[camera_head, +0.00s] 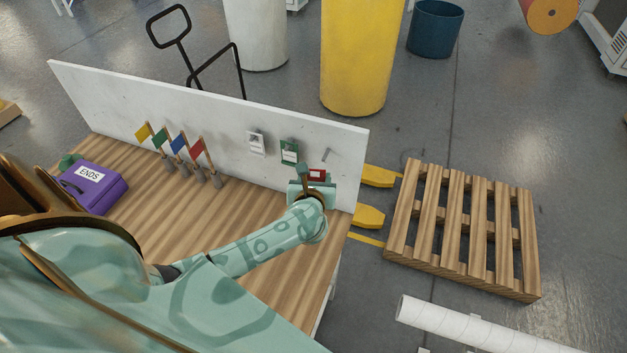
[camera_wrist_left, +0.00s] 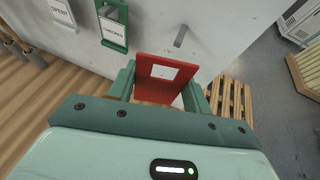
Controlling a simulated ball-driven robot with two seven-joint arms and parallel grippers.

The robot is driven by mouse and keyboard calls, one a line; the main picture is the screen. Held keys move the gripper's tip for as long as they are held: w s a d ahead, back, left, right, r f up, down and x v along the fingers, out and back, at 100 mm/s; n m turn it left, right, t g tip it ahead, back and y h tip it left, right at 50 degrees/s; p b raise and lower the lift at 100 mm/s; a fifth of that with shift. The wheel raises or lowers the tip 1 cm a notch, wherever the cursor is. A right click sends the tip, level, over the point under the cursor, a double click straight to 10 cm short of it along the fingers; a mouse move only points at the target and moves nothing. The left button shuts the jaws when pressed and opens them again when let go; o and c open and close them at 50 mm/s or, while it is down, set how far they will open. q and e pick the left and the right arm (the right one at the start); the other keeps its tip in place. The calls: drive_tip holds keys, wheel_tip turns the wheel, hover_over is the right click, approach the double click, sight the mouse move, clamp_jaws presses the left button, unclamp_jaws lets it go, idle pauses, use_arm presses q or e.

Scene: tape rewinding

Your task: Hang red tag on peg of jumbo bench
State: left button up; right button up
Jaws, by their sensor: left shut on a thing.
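The red tag (camera_head: 317,175) is held in my left gripper (camera_head: 314,178), near the right end of the bench's white back panel. In the left wrist view the red tag (camera_wrist_left: 163,77), with a white label patch, stands between the two fingers of my left gripper (camera_wrist_left: 163,90). A bare grey peg (camera_head: 327,155) sticks out of the panel just above and beyond the tag; it also shows in the left wrist view (camera_wrist_left: 180,36). The tag is apart from the peg. The jumbo bench (camera_head: 235,240) has a striped wooden top. My right gripper is not in view.
A green tag (camera_head: 289,151) and a white tag (camera_head: 256,143) hang on the panel left of the bare peg. Several small flags (camera_head: 197,150) stand along the panel. A purple box (camera_head: 92,187) sits at the left. A wooden pallet (camera_head: 460,220) lies right of the bench.

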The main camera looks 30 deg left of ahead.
use_arm(q)
drive_tip(key=shift+w+a+f+b, duration=0.15)
drive_tip(key=shift+w+a+b, duration=0.15)
drive_tip(key=shift+w+b, duration=0.7)
drive_tip(key=shift+w+a+f+b, duration=0.25)
drive_tip(key=shift+w+b, duration=0.4)
drive_tip(key=shift+w, duration=0.65)
drive_tip(key=shift+w+a+f+b, duration=0.1)
drive_tip(key=shift+w+a+b, duration=0.25)
drive_tip(key=shift+w+b, duration=0.65)
drive_tip(key=shift+w, duration=0.15)
drive_tip(key=o, duration=1)
drive_tip(key=shift+a, duration=0.1)
